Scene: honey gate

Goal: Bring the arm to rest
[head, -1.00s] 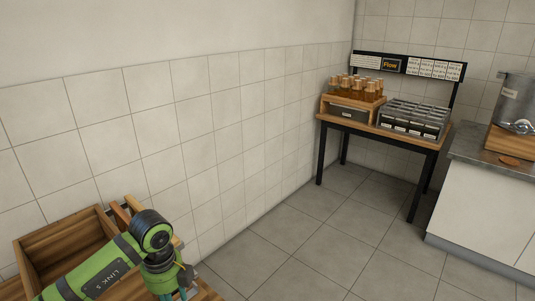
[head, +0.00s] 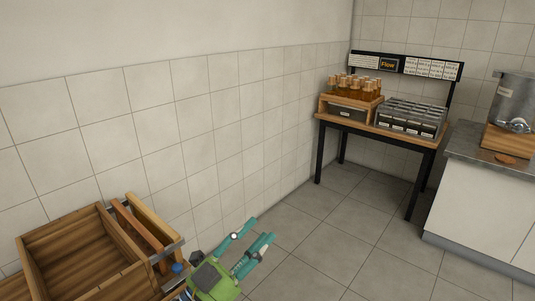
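My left gripper (head: 262,230) shows at the bottom centre of the head view, with a green body and two teal fingers. The fingers stand apart with nothing between them, so it is open and empty. They point up and to the right, over the tiled floor as seen in the picture. The gripper's body is just right of a wooden crate (head: 37,272) at the bottom left. Most of the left arm is out of the picture. My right gripper is not in view.
Wooden bars (head: 152,216) stand beside the crate. A table (head: 377,128) at the back holds orange jars (head: 357,88) and a grey compartment tray (head: 410,117). A counter (head: 480,155) with a metal pot (head: 513,100) stands at right. The middle floor is clear.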

